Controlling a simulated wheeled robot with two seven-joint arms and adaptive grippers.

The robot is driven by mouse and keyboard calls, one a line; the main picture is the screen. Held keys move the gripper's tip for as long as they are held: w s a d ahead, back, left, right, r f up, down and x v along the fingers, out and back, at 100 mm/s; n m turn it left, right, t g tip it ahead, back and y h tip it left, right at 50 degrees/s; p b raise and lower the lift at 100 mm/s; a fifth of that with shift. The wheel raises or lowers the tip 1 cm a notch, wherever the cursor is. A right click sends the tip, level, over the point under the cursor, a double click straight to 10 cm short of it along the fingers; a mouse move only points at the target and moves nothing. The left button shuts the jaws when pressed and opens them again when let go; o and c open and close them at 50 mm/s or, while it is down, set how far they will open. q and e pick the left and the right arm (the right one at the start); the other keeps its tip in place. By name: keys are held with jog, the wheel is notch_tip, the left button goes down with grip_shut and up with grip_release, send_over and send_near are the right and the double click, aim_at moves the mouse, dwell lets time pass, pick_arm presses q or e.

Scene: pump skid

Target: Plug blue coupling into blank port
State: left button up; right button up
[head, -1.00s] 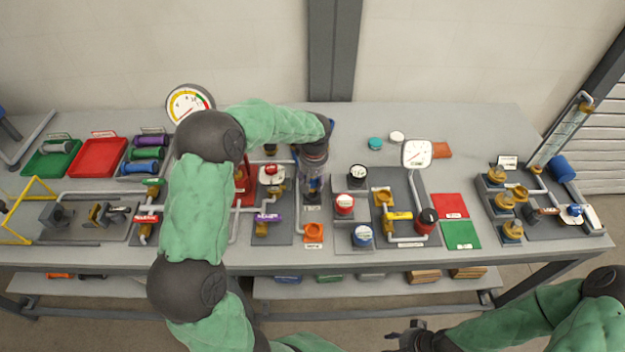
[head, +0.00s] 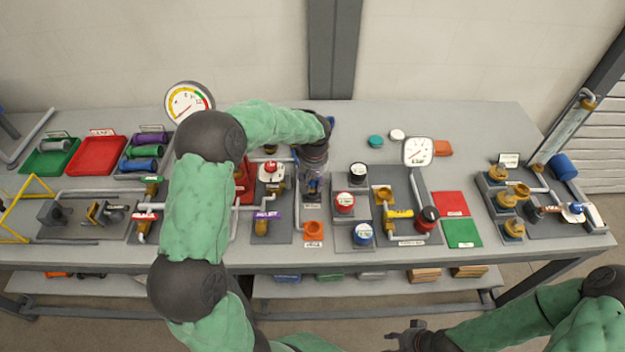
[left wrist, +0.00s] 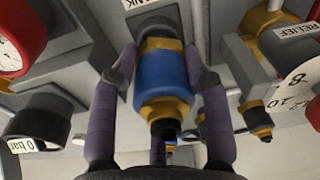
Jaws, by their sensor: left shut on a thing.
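My left gripper (head: 314,178) is over the middle of the bench in the head view, pointing down. In the left wrist view my left gripper (left wrist: 162,68) is shut on the blue coupling (left wrist: 161,78), with one finger on each side. The coupling has a blue body with yellow bands at both ends. Its far end meets the grey blank port (left wrist: 157,24), under a label ending in "NK". I cannot tell how deep it sits. In the head view the gripper mostly hides both. My right gripper (head: 404,336) is low at the bottom edge, away from the bench; its jaws are unclear.
A brass fitting labelled RELIEF (left wrist: 295,30) stands close to the right in the left wrist view. An orange block (head: 313,231) lies in front of the gripper.

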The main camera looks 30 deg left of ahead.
pick_arm(q)
jog(key=shift+f+b, duration=0.8)
jog(key=shift+f, duration=0.3)
dwell(0.3)
jog(key=o, duration=1.4)
jog(key=shift+c, duration=0.2)
jog(key=r, duration=0.8)
jog(key=s+d+r, duration=0.1)
jog(key=r, duration=0.3)
